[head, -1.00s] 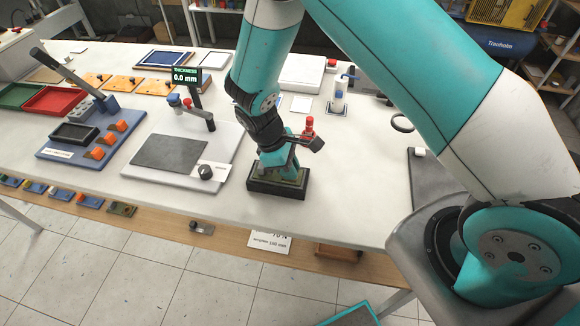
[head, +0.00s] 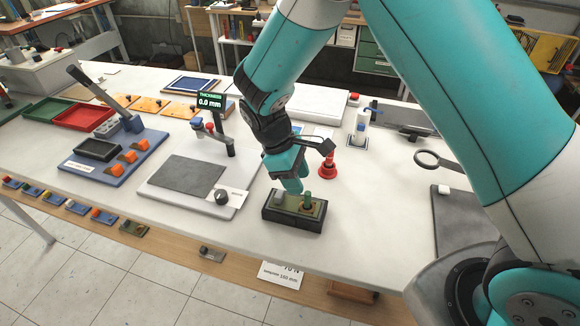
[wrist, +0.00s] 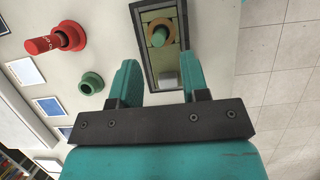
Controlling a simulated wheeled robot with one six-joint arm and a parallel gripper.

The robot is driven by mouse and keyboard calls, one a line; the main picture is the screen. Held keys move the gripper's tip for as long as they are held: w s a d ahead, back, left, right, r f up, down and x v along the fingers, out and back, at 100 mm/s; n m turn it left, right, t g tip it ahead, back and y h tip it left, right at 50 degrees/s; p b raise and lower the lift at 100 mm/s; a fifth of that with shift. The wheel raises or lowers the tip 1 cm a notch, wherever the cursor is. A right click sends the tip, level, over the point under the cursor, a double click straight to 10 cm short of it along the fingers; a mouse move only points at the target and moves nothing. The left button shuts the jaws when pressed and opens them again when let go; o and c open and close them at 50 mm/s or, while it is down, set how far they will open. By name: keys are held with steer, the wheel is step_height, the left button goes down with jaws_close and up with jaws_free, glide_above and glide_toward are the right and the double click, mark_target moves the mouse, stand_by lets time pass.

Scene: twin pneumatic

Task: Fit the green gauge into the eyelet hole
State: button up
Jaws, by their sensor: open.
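The green gauge (head: 307,199) stands in the black-framed fixture (head: 290,221) at the table's front. In the wrist view, the green gauge (wrist: 159,37) is a green cylinder with the orange-brown eyelet ring (wrist: 172,27) around it. How deep it sits cannot be told. My gripper (wrist: 158,61) is open and empty, its two teal fingers apart over the near part of the fixture. In the head view, my gripper (head: 293,186) is just above the fixture's left part, beside the gauge. A grey block (wrist: 169,79) shows in the fixture between the fingers.
A red gauge in its red stand (head: 328,166) is behind the fixture; an empty green stand (wrist: 91,82) is near it in the wrist view. The thickness tester (head: 190,180) is at left. Clear table lies right of the fixture.

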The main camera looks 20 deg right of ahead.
steer(key=s+r+m+t+y, duration=0.1)
steer(key=s+r+y, duration=0.15)
steer(key=r, duration=0.45)
steer(key=s+r+m+y, duration=0.1)
steer(key=s+r, duration=0.2)
steer(key=r, duration=0.4)
steer(key=s+a+r+m+t+y, duration=0.1)
steer(key=s+r+y, duration=0.1)
steer(key=s, duration=0.5)
steer(key=s+a+r+y, duration=0.1)
steer(key=s+r+y, duration=0.1)
steer(key=s+r, duration=0.2)
steer(key=s, duration=0.3)
steer(key=shift+s+a+m+t+b, duration=0.15)
steer(key=shift+s+m+t+b, duration=0.2)
steer(key=shift+m+t, duration=0.05)
steer(key=shift+y, duration=0.25)
